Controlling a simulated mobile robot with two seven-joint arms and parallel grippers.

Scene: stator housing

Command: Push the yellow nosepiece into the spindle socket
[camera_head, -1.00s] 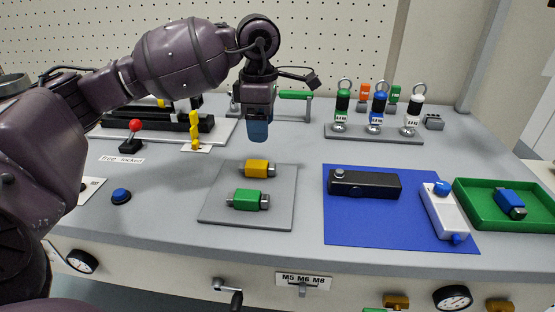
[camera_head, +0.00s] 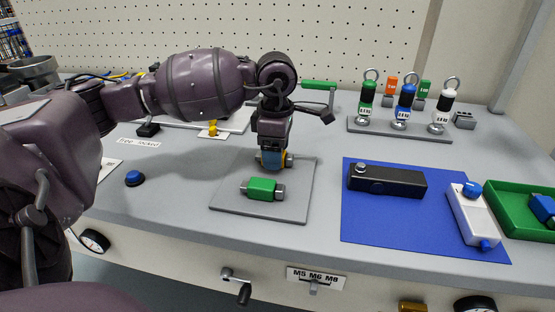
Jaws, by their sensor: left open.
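The yellow nosepiece (camera_head: 284,158) lies on the back part of the grey plate (camera_head: 300,196), mostly hidden by my left gripper; only a yellow edge and its grey end show. My left gripper (camera_head: 271,161) points down with open fingers at the nosepiece, and I cannot tell whether they touch it. A black tool body (camera_head: 390,181) with a silver knob lies on the blue mat (camera_head: 385,225). A white body with blue ends (camera_head: 473,215) lies at the mat's right edge. I cannot tell which holds the spindle socket. My right gripper is not in view.
A green nosepiece (camera_head: 262,189) lies on the grey plate just in front of my left gripper. A green tray (camera_head: 500,230) with a blue piece is at the right. Ringed tools stand in a rack (camera_head: 400,130) behind the mat. A blue button (camera_head: 134,179) is at the left.

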